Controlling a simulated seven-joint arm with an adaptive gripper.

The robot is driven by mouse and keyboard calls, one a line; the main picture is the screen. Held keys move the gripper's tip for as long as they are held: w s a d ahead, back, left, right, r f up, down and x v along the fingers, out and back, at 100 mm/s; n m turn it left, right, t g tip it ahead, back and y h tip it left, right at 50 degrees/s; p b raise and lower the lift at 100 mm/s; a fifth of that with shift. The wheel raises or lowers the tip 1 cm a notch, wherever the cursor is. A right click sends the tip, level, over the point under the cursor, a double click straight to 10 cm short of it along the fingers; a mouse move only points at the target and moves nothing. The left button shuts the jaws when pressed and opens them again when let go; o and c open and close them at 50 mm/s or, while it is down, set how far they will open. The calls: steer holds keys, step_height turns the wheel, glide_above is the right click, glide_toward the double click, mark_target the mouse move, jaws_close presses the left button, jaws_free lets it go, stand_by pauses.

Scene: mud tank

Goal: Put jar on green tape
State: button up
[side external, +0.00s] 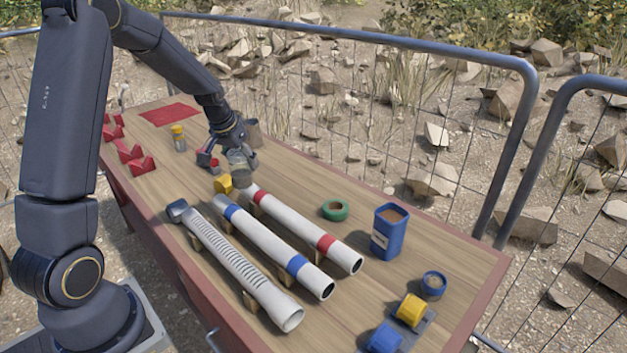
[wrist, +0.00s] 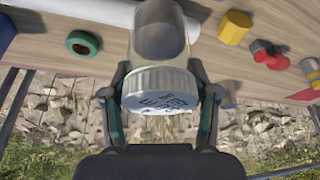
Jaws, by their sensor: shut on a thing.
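A clear jar with a white, lettered lid (wrist: 160,88) fills the middle of the wrist view. My gripper (wrist: 160,98) is shut on it, one finger at each side of the lid. In the side external view, my gripper (side external: 236,152) holds the jar (side external: 238,160) over the far part of the table, by the far ends of the pipes. I cannot tell whether the jar clears the tabletop. The roll of green tape (side external: 336,210) lies flat on the table, right of the red-banded pipe and apart from the jar. It also shows upper left in the wrist view (wrist: 82,43).
White pipes with red bands (side external: 305,228), blue bands (side external: 272,243) and a ribbed one (side external: 240,264) lie across the table. A blue container (side external: 389,230) stands right of the tape. A yellow piece (side external: 223,184) is near the jar. Bare wood surrounds the tape.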

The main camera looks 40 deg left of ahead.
steer(key=w+d+r+m+h, duration=0.1)
steer(key=w+d+m, duration=0.15)
steer(key=d, duration=0.55)
steer(key=w+d+m+h, duration=0.1)
steer(key=w+d+m, duration=0.15)
steer(key=d, duration=0.55)
glide_above(331, 209)
steer(key=shift+n+t, duration=0.4)
steer(key=shift+f, duration=6.25)
steer(key=shift+f, duration=0.1)
steer(key=o, duration=1.6)
steer(key=shift+f, duration=0.15)
